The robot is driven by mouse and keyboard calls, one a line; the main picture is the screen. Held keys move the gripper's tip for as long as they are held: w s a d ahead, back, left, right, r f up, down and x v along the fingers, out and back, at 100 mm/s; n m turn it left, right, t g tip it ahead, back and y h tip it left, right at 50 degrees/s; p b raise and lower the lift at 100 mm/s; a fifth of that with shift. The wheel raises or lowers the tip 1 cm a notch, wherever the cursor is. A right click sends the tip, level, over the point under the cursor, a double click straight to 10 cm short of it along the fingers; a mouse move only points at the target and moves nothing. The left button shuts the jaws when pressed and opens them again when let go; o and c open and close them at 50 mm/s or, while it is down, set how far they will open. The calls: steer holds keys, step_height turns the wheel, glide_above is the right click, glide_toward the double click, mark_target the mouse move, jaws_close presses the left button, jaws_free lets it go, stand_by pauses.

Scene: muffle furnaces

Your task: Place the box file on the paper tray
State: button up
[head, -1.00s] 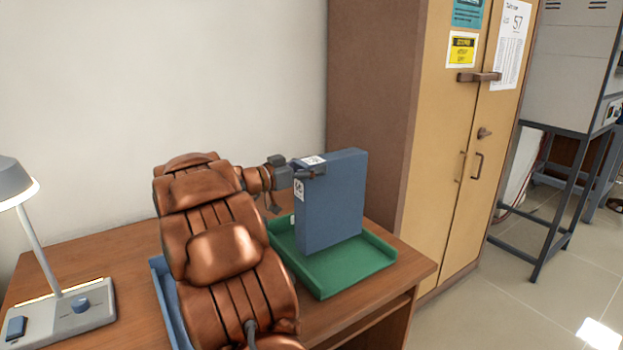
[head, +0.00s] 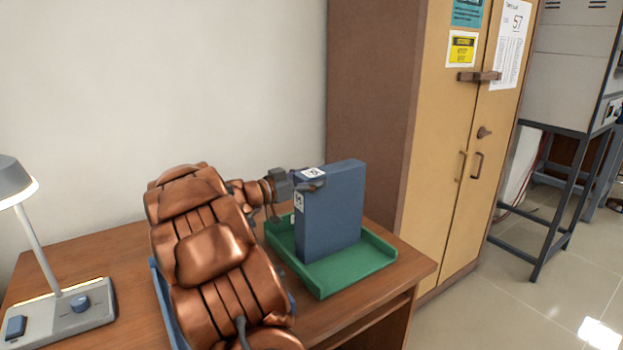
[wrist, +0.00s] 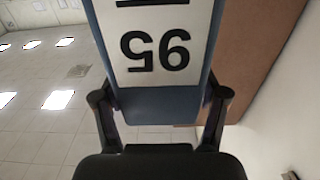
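The blue box file (head: 334,212) stands upright over the green paper tray (head: 372,264) in the head view. Its lower end is inside the tray outline, at or very near the tray floor; I cannot tell if it touches. My gripper (head: 308,180) is shut on the upper part of the box file from the left. In the wrist view the box file (wrist: 158,103) fills the space between the two fingers (wrist: 160,106), its white label marked 95 facing the camera upside down. My copper-coloured arm hides part of the desk.
A blue tray (head: 160,300) is mostly hidden behind my arm on the wooden desk (head: 110,245). A desk lamp (head: 62,315) stands at the left. A tall cabinet (head: 440,150) rises just behind and right of the green tray.

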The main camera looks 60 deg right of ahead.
steer(key=shift+o, duration=0.7)
steer(key=shift+r, duration=0.15)
steer(key=v, duration=1.2)
